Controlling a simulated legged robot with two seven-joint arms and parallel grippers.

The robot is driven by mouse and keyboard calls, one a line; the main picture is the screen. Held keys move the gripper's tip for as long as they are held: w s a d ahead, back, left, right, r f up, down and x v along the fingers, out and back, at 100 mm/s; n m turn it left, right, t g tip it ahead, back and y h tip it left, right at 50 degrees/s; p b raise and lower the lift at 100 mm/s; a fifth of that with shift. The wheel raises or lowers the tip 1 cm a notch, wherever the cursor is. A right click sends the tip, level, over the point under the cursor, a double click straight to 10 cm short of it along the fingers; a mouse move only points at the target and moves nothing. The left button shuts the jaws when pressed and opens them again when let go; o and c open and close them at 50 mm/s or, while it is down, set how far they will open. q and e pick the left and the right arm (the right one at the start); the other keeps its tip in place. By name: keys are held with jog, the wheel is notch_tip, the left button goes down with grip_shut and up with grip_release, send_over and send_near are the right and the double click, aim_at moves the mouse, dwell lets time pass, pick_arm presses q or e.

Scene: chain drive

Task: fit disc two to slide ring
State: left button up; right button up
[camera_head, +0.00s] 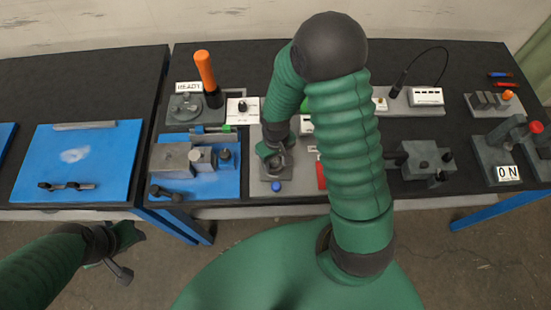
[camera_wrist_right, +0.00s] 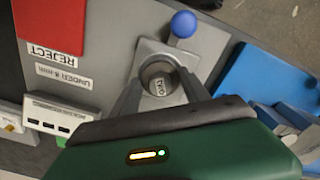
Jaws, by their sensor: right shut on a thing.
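My right gripper (camera_head: 273,163) is at the grey station near the front of the middle table. In the right wrist view its two fingers (camera_wrist_right: 160,92) close around a small round grey disc (camera_wrist_right: 158,86) with raised lettering, probably disc two. The disc sits within a round rim on a square grey block (camera_wrist_right: 147,46), which may be the slide ring; I cannot tell whether it is fully seated. A blue knob (camera_wrist_right: 183,24) stands beside the block; it also shows in the head view (camera_head: 277,187). My left gripper (camera_head: 122,257) hangs empty and open in front of the table.
A red REJECT area (camera_wrist_right: 78,27) and an "UNDER 8 mm" label lie beside the block. A blue plate (camera_head: 220,186) with grey fixtures is to the left. An orange-handled tool (camera_head: 206,72) stands behind. Dark grey blocks (camera_head: 425,162) are to the right.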

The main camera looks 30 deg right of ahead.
jog(key=shift+f+b, duration=0.3)
jog(key=shift+f, duration=0.2)
jog(key=shift+r, duration=0.15)
jog(key=shift+r+p, duration=0.45)
jog(key=shift+p, duration=0.15)
jog(key=shift+p, duration=0.35)
dwell(1.1)
jog(key=shift+f+b, duration=0.4)
jog(key=shift+f, duration=0.2)
jog(key=shift+r, duration=0.15)
jog(key=shift+r+p, duration=0.4)
jog(key=shift+p, duration=0.25)
